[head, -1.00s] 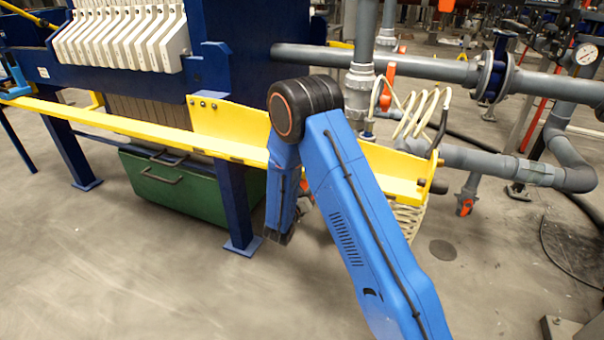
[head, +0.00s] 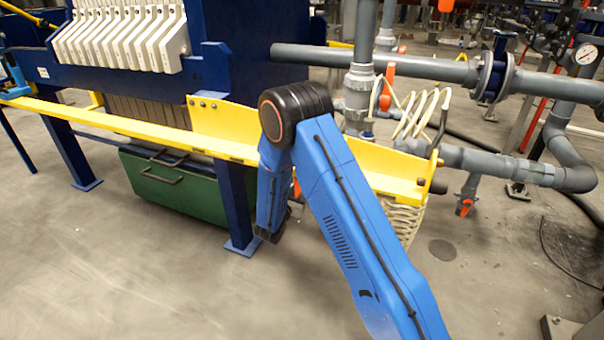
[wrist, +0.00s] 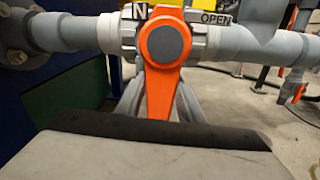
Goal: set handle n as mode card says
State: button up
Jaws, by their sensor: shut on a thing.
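Handle n (wrist: 160,75) is an orange lever with a grey round hub on a grey pipe valve in the wrist view. A plate marked N (wrist: 140,12) and an OPEN label (wrist: 214,19) sit above it. The lever points down in the picture, towards me, across the pipe. My gripper (wrist: 158,108) has a grey finger on each side of the lever's lower part and is shut on it. The lever's tip is hidden behind my gripper's body. In the head view my arm hides the gripper and handle n. I see no mode card in either view.
Grey pipe (wrist: 80,32) runs left and right of the valve. Another orange handle (wrist: 298,92) hangs at the right. In the head view, a yellow rail (head: 130,125) and blue press leg (head: 237,200) stand by my arm. A green bin (head: 175,185) is left; floor in front is clear.

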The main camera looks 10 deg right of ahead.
aim_at(298, 188)
jog(key=shift+w+a, duration=0.1)
jog(key=shift+a, duration=0.15)
jog(key=o, duration=1.2)
jog(key=shift+a, duration=0.1)
jog(key=shift+d+v, duration=0.2)
jog(key=shift+v, duration=3.2)
